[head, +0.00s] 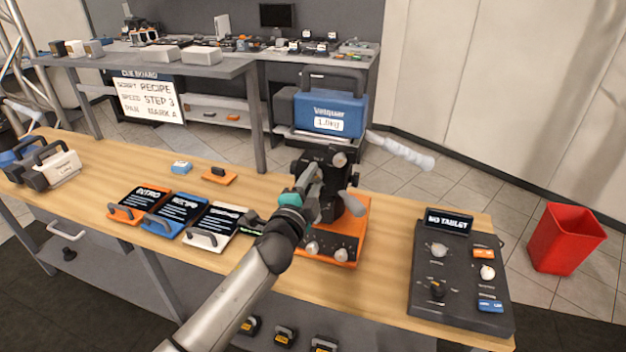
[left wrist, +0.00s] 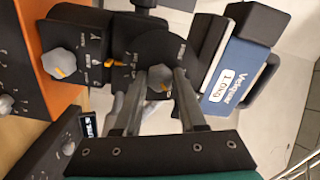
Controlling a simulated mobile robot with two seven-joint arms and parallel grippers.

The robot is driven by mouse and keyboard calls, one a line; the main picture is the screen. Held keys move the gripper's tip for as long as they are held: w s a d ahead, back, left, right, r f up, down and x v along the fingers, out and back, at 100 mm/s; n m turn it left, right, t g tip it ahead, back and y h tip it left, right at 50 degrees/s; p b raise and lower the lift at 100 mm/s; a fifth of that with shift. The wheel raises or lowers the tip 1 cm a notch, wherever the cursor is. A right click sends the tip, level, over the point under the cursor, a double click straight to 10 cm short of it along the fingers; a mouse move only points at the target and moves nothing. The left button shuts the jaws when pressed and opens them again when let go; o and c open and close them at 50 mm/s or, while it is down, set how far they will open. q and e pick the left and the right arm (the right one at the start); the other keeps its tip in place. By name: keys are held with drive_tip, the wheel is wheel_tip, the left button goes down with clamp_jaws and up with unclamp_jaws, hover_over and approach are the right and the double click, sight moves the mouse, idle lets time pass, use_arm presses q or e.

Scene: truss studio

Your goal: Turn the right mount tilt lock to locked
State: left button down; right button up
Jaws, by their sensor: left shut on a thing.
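The right mount (head: 325,160) is a black tilt head on an orange base (head: 358,220), with a blue Vetquar weight block (head: 330,108) on top. My left gripper (head: 316,186) reaches its near side. In the left wrist view, the two fingers of my left gripper (left wrist: 160,85) are shut on a grey tilt lock knob (left wrist: 159,75) on a round black plate, one finger on each side. The knob is partly hidden by the fingers, and its small plate lettering is too blurred to read. Another grey knob (left wrist: 60,63) with an orange mark sits beside it. My right gripper is not in view.
A pale grey handle (head: 402,151) sticks out right of the mount. A dark control panel (head: 420,290) lies on the table at right. Title cards (head: 180,212) lie at left. A red bin (head: 566,238) stands on the floor.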

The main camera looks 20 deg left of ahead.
use_arm(q)
drive_tip(key=shift+c, duration=2.3)
unclamp_jaws()
drive_tip(key=shift+s, duration=0.1)
drive_tip(key=s, duration=1.5)
drive_tip(key=shift+a, duration=0.25)
drive_tip(key=s+a+f+n+g+b, duration=0.1)
drive_tip(key=s+f+n+g, duration=0.3)
drive_tip(key=f, duration=1.3)
drive_tip(key=s+a+f+n+g+b, duration=0.15)
drive_tip(key=s+f+g, duration=0.3)
drive_tip(key=f, duration=1.25)
drive_tip(key=s+f+n+g, duration=0.2)
drive_tip(key=s+f, duration=0.5)
drive_tip(key=s, duration=0.3)
drive_tip(key=s+f+n+g+b, duration=0.1)
drive_tip(key=s+f+n+g, duration=0.1)
drive_tip(key=s+f, duration=0.5)
drive_tip(key=s+d+f+n+g+b, duration=0.1)
drive_tip(key=s+f+n+g, duration=0.2)
drive_tip(key=s+f, duration=0.4)
drive_tip(key=s+g, duration=0.1)
drive_tip(key=s, duration=0.6)
drive_tip(key=shift+s+y, duration=0.2)
drive_tip(key=shift+y, duration=0.1)
